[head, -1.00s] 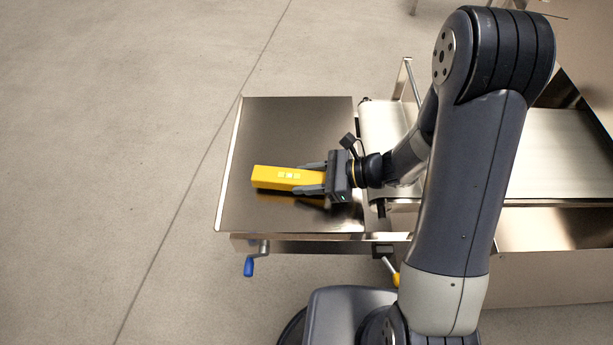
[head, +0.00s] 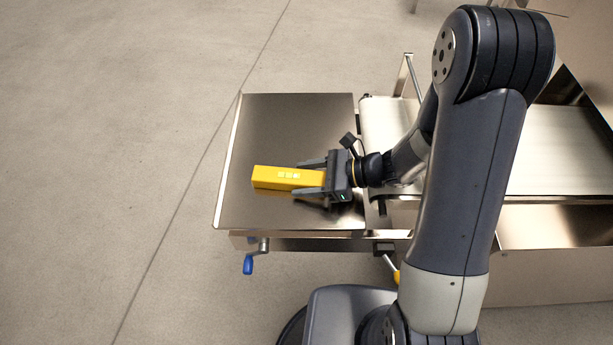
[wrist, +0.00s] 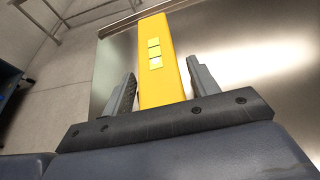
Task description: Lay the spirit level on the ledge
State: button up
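The yellow spirit level (head: 275,178) lies lengthwise on the shiny steel ledge (head: 290,120) at the machine's left end, pointing left from my gripper. It also shows in the wrist view (wrist: 160,60), with pale square marks on its face. My gripper (head: 311,177) is low over the ledge, its two fingers spread on either side of the level's right end. In the wrist view, a gap shows between each finger and the level, so my gripper (wrist: 163,90) is open around it. The level's underside is hidden.
A pale conveyor belt (head: 550,150) adjoins the ledge on the right, with a metal frame (head: 404,75) behind it. A blue-handled crank (head: 249,264) hangs below the ledge's front edge. The ledge is bare behind and left of the level.

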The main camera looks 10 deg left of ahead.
jog(key=shift+o, duration=0.7)
notch_tip(320, 180, up, 10)
jog(key=shift+p, duration=0.35)
dwell(0.3)
jog(key=shift+f, duration=4.7)
jog(key=shift+f+b, duration=0.2)
jog(key=shift+b, duration=0.1)
